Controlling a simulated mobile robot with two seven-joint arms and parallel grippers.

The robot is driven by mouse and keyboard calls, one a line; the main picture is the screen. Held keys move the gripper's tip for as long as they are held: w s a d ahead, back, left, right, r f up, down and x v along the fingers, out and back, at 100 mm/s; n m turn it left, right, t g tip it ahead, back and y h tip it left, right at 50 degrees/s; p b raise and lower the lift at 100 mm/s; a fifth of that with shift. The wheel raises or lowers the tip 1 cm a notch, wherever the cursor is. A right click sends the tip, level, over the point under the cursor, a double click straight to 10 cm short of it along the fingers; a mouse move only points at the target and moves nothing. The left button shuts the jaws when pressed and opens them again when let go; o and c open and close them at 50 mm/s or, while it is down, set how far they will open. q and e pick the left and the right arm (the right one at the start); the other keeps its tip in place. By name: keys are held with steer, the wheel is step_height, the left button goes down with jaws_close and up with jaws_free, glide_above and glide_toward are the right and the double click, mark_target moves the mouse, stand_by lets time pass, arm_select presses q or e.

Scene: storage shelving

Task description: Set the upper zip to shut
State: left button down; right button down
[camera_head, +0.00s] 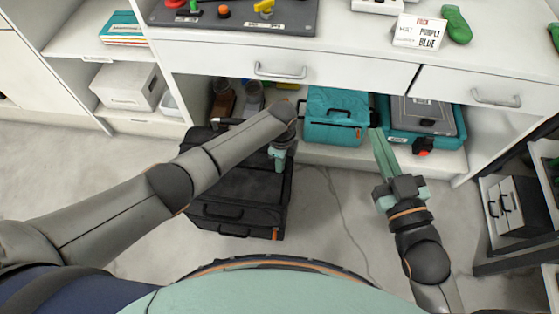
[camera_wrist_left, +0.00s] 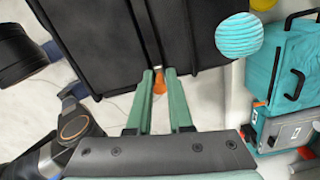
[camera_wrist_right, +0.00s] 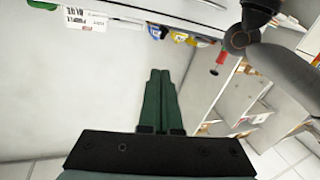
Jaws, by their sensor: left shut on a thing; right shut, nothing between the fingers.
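A black suitcase (camera_head: 240,190) lies on the floor before the shelving; it fills the upper part of the left wrist view (camera_wrist_left: 110,40). My left gripper (camera_head: 279,158) is at the suitcase's right side, near its far end. In the left wrist view its fingers (camera_wrist_left: 159,74) are shut on an orange zip pull (camera_wrist_left: 159,86) beside the suitcase's seam. I cannot tell which zip this pull belongs to. Another small orange part (camera_head: 276,233) shows at the near right corner of the suitcase. My right gripper (camera_head: 378,133) is shut and empty, off to the right; its closed fingers also show in the right wrist view (camera_wrist_right: 160,73).
A white counter (camera_head: 340,65) with drawers stands behind. Teal cases (camera_head: 335,132) sit on its low shelf, close to my right gripper. A dark rack (camera_head: 545,160) stands at the right. Floor (camera_head: 330,220) is clear between the suitcase and my right arm.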

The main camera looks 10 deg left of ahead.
arm_select(q)
steer(key=shift+d, duration=0.35)
steer(key=c, duration=1.1)
jaws_free()
steer(key=shift+o, duration=1.1)
steer(key=shift+a, duration=0.1)
arm_select(e)
steer(key=shift+d+f, duration=0.1)
steer(key=shift+f, duration=0.15)
arm_select(q)
steer(key=shift+r, duration=0.2)
step_height(320, 180, up, 3)
steer(key=shift+r+p, duration=0.15)
steer(key=shift+p, duration=0.85)
step_height(320, 180, up, 4)
steer(key=shift+r+p, duration=0.1)
steer(key=shift+p, duration=0.8)
steer(key=shift+r+p, duration=0.8)
steer(key=shift+r, duration=1.5)
arm_select(e)
steer(key=s+f+m+g+h, duration=0.1)
steer(key=s+f+g, duration=0.3)
steer(key=f, duration=0.4)
steer(key=s+f+m+g+h, duration=0.1)
steer(key=s+f+g, duration=0.3)
steer(key=f, duration=0.4)
steer(key=shift+a+g, duration=0.25)
steer(key=shift+g, duration=0.05)
